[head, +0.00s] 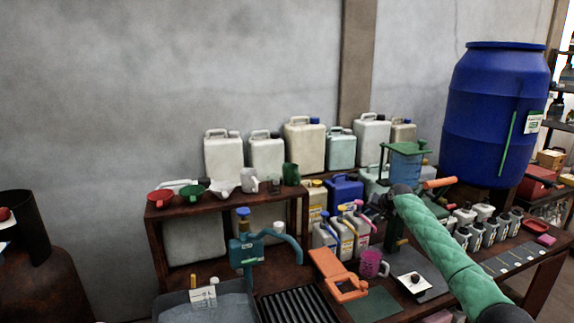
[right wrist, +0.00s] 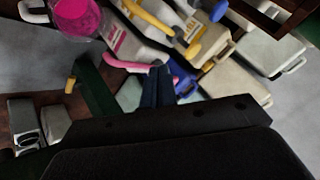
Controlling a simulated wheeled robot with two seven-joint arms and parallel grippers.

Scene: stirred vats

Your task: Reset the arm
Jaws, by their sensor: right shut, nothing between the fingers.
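My right arm (head: 437,238), in a green quilted sleeve, comes in from the bottom right of the head view and reaches up and left over the bench. Its dark wrist bends at the far end of the sleeve. My right gripper (head: 377,204) is small and dark in front of the containers; it is shut and empty. In the right wrist view the black gripper body fills the bottom, and narrow dark fingers (right wrist: 156,82) appear close together above it. My left gripper is not in view.
Spouted bottles (head: 325,235) and a pink jug (head: 372,263) stand just left of the gripper. A green stand with a blue vat (head: 405,165) is behind the arm. Grey containers (head: 476,235) stand right of it. An orange tool (head: 338,275) lies in front. A shelf with funnels (head: 160,199) is left.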

